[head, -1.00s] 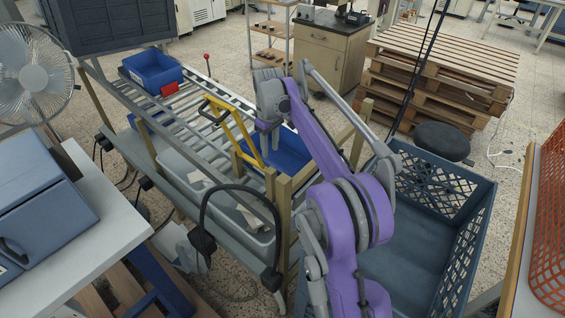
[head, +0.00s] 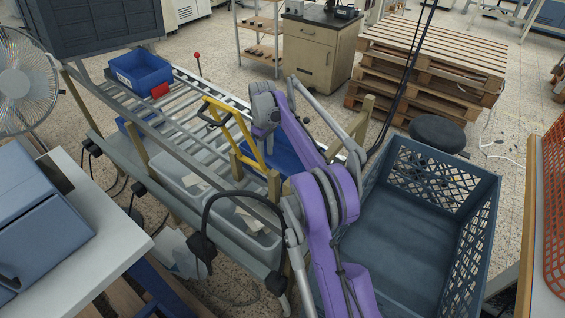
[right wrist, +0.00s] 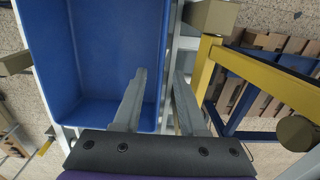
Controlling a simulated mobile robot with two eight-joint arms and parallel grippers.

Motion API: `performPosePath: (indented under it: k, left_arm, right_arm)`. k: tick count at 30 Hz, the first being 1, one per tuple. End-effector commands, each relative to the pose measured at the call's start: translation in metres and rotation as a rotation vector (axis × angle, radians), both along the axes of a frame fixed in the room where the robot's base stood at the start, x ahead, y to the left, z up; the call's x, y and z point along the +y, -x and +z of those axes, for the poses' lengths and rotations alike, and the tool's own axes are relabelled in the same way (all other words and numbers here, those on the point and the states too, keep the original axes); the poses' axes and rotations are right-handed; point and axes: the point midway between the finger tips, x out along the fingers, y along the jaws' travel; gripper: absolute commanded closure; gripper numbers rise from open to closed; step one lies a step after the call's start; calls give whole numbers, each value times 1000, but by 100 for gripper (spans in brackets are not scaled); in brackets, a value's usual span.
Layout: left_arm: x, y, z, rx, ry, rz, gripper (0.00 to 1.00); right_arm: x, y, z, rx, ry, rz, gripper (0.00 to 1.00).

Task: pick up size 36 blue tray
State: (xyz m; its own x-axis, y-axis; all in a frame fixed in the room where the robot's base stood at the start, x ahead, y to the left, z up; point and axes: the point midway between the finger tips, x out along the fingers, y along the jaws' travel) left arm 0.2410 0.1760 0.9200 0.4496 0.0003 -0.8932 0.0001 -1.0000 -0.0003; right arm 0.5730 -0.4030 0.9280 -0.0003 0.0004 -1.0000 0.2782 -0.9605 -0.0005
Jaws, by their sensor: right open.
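A blue tray (head: 283,152) lies on the roller conveyor under my right arm, partly hidden by it. In the right wrist view this open, empty-looking tray (right wrist: 92,50) fills the left side. My right gripper (right wrist: 160,74) is open at the tray's right-hand wall. One finger shows over the tray's inside and the other beyond the rim; I cannot tell whether they touch it. Another blue tray (head: 140,68) with a red tag sits at the conveyor's far left end. No size number is readable on either. My left gripper is not in view.
A yellow frame (head: 240,130) stands over the conveyor (head: 190,105) beside the tray, close to my right gripper. Wooden posts (head: 273,188) rise at the near edge. Grey bins (head: 185,180) sit below. A large dark crate (head: 385,240) stands to the right.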

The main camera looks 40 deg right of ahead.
Motion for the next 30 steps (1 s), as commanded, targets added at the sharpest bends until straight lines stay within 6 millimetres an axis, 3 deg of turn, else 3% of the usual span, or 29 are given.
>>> performPosePath:
  k: [12,20,27,30]
  left_arm:
    - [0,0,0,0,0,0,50]
    - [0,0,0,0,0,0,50]
    - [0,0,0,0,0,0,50]
    - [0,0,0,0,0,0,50]
  right_arm:
    - [3,4,-50,-1,0,0,59]
    - [3,3,-52,-1,0,0,59]
    - [3,3,-52,-1,0,0,100]
    - [3,3,-52,-1,0,0,100]
